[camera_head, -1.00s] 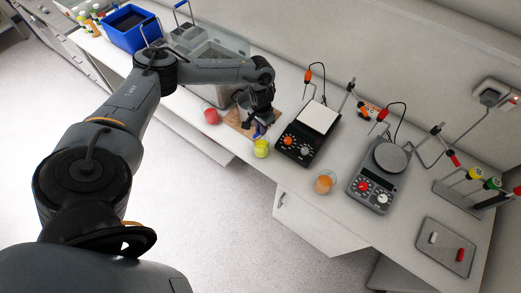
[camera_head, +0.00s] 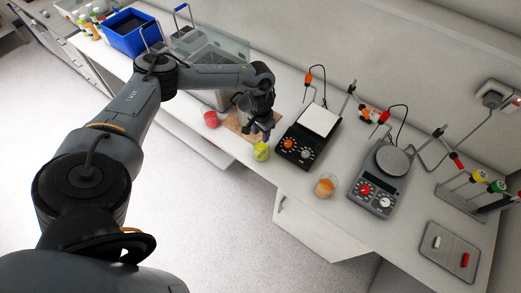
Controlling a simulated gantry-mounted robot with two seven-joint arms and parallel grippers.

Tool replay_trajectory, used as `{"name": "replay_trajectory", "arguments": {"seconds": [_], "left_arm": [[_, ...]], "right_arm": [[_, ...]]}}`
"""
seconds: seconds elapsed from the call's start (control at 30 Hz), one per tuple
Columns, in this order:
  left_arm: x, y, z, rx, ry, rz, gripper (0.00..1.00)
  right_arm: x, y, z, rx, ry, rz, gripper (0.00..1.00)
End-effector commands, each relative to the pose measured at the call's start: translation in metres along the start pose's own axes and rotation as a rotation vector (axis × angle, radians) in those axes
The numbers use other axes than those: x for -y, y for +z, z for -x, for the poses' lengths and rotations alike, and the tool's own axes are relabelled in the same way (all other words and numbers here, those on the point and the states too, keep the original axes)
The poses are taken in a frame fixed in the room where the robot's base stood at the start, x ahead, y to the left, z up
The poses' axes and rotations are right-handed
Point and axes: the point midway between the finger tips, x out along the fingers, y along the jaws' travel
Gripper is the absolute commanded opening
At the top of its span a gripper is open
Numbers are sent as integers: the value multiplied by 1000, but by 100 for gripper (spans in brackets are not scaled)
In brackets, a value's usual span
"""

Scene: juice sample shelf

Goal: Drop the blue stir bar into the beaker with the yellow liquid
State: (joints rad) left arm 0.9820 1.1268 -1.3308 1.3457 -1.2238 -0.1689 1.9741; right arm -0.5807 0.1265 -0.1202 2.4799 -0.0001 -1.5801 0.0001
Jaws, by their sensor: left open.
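The beaker with yellow liquid (camera_head: 261,151) stands upright near the front edge of the bench. My left gripper (camera_head: 266,135) points down just above and behind its rim, with its jaws open. I cannot make out the blue stir bar in the view now; whether it is inside the yellow beaker is too small to tell. My right gripper is not in view.
A beaker of red liquid (camera_head: 211,119) stands to the left, and one of orange liquid (camera_head: 325,186) to the right. A black stirrer with a white plate (camera_head: 319,120) and a grey one (camera_head: 390,160) stand behind. A grey tray (camera_head: 440,259) holds a white and a red stir bar.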

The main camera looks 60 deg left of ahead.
Motion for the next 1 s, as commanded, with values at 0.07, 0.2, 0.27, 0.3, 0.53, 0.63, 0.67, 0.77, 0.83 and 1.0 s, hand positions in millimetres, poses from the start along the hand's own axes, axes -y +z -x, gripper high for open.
{"name": "replay_trajectory", "arguments": {"seconds": [0.07, 0.2, 0.27, 0.3, 0.53, 0.63, 0.67, 0.77, 0.83, 1.0], "left_arm": [[0, 0, 2, -1, 1, 0, 46], [0, 0, 14, -1, 1, 1, 46], [0, -1, 23, -3, 2, 1, 46], [0, -1, 29, -3, 1, 0, 46], [0, -1, 69, -3, 1, 0, 46], [0, 0, 84, -3, 0, 0, 46], [0, -1, 92, -3, 0, 0, 46], [0, -1, 102, -3, 0, 0, 46], [0, 0, 105, -2, -1, -1, 46], [0, 0, 109, -1, 0, 0, 46]], "right_arm": [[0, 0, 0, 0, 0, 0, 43], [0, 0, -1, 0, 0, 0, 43], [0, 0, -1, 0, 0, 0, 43], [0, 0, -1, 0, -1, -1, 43], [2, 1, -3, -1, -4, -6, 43], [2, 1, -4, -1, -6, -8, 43], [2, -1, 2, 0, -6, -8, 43], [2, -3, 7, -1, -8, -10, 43], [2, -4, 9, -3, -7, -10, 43], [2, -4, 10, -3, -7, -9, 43]]}}
